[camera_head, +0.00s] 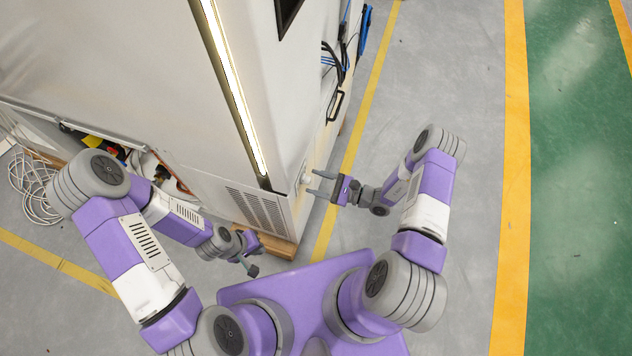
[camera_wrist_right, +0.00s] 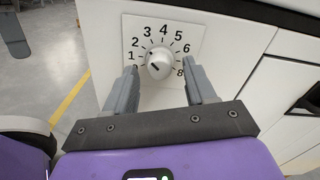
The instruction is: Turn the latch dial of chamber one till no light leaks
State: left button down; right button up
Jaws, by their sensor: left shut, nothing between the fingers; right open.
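The chamber (camera_head: 130,60) is a large white cabinet at the upper left of the head view. A bright strip of light (camera_head: 235,90) shows along its near vertical edge. The latch dial (camera_wrist_right: 159,65) is a white knob on a plate numbered 1 to 8 in the right wrist view. A dark mark sits on the knob's face; I cannot read its exact setting. My right gripper (camera_head: 321,184) is open, facing the chamber's side, with its two fingers on either side of the dial in the wrist view; contact is not clear. My left gripper (camera_head: 254,268) is shut and empty, low before the chamber.
An open lower bay (camera_head: 110,150) with wires is at the left, near a coil of white cable (camera_head: 35,188) on the floor. Black and blue cables (camera_head: 340,60) hang on the chamber's far side. The floor to the right is clear, with yellow lines.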

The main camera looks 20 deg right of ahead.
jog(key=shift+w+a, duration=0.15)
jog(key=shift+a, duration=0.1)
grip_shut()
jog(key=shift+m, duration=2.1)
grip_release()
jog(key=v, duration=0.7)
jog(key=shift+d, duration=0.25)
